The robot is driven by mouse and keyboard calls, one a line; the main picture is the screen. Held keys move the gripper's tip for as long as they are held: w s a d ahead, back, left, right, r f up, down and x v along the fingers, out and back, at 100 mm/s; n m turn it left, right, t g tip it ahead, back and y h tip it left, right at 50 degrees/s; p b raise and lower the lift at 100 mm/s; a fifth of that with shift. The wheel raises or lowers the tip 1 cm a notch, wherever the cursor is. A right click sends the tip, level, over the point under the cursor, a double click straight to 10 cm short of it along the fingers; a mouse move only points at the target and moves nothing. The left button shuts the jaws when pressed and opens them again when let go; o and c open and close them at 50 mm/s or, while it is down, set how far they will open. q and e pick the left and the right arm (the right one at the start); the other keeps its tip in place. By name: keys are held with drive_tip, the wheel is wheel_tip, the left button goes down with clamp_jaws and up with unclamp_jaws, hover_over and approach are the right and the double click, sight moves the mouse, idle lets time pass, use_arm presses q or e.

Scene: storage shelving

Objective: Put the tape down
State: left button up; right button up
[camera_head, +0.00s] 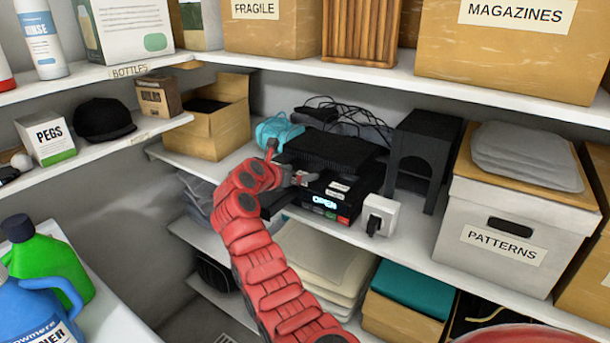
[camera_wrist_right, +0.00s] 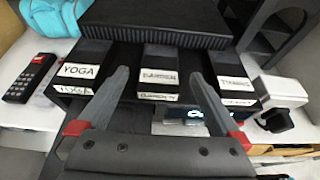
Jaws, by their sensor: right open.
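Three black tapes with white labels lie side by side in the right wrist view: one marked YOGA (camera_wrist_right: 80,72) at left, a middle tape (camera_wrist_right: 160,62) with a hard-to-read label, and a right tape (camera_wrist_right: 232,70) with a partly readable label. My right gripper (camera_head: 300,179) is open and empty at the front of the black player (camera_head: 350,187). In the wrist view its fingers (camera_wrist_right: 160,78) reach forward on either side of the middle tape; contact cannot be told. The player's lit display (camera_head: 325,204) reads OPEN. My left gripper is not in view.
A ridged black box (camera_head: 333,150) stands behind the tapes. A white plug-like device (camera_head: 380,214) is right of the player, with a black stand (camera_head: 420,150) and a PATTERNS box (camera_head: 510,225) beyond. A black remote (camera_wrist_right: 32,78) lies at left. The upper shelf (camera_head: 390,78) overhangs.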

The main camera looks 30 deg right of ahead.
drive_tip(key=b+v, duration=0.1)
drive_tip(key=v, duration=0.6)
drive_tip(key=shift+b, duration=0.3)
drive_tip(key=shift+s+a, duration=0.1)
